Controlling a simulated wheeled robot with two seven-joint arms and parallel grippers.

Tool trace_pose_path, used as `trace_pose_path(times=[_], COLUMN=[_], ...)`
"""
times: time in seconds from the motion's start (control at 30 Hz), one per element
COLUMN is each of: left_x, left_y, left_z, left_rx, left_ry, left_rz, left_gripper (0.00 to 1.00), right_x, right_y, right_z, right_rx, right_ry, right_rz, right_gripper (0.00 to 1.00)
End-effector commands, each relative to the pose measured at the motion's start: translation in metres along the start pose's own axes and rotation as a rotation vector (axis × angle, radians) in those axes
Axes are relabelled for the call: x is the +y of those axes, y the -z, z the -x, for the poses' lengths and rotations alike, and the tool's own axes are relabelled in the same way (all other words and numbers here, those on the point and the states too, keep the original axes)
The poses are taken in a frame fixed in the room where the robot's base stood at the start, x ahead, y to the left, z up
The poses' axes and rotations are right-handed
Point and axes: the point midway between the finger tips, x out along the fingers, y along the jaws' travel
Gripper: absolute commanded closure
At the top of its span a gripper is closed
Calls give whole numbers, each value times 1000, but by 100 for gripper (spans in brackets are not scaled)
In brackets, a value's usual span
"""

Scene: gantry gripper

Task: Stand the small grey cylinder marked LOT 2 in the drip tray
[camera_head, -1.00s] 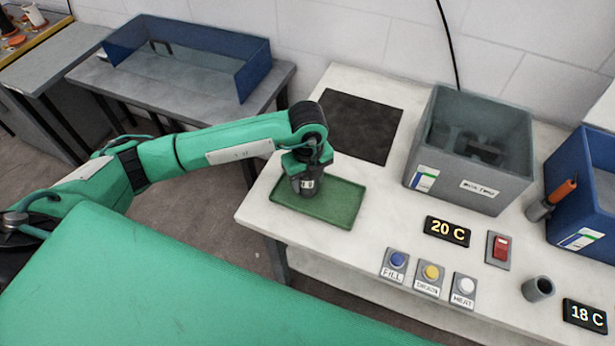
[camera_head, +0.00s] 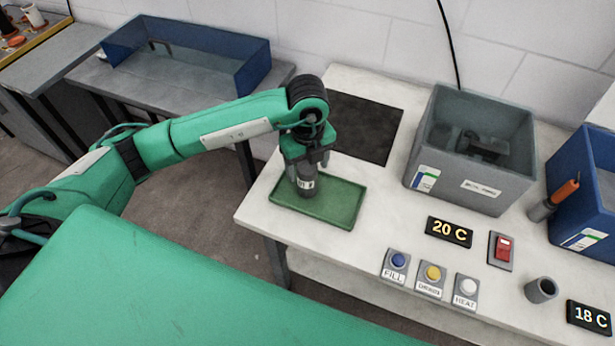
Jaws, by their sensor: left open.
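The small grey cylinder (camera_head: 306,186) stands upright in the left part of the green drip tray (camera_head: 338,204). A white label with dark marks shows on its side, too small to read fully. My left gripper (camera_head: 308,168) is right above the cylinder, fingers pointing down, open around or just over its top. The exact gap between fingers and cylinder is hard to tell. My right gripper is not in view.
A grey bin (camera_head: 466,150) with dark items inside stands right of the black mat (camera_head: 364,126). Button boxes (camera_head: 432,275), a red switch (camera_head: 501,250), a short grey tube (camera_head: 541,290) and a blue bin (camera_head: 585,195) lie further right. The tray's right half is clear.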

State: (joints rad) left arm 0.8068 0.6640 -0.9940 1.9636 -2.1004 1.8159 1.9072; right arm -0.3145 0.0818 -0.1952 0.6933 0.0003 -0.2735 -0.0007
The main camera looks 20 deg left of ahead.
Motion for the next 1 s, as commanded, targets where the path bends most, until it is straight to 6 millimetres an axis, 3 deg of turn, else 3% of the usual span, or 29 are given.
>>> trace_pose_path(times=[0.2,0.33,0.63,1.0], left_x=[0,0,0,0], left_y=[0,0,0,0], left_z=[42,57,65,64], left_rx=[-1,0,1,1], left_ry=[3,1,0,0], left_rz=[-2,0,0,0], left_gripper=[33,33,33,33], right_x=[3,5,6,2], right_y=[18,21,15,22], right_z=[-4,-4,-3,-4], right_rx=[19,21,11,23], right_ry=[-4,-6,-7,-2], right_rz=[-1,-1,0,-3], right_gripper=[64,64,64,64])
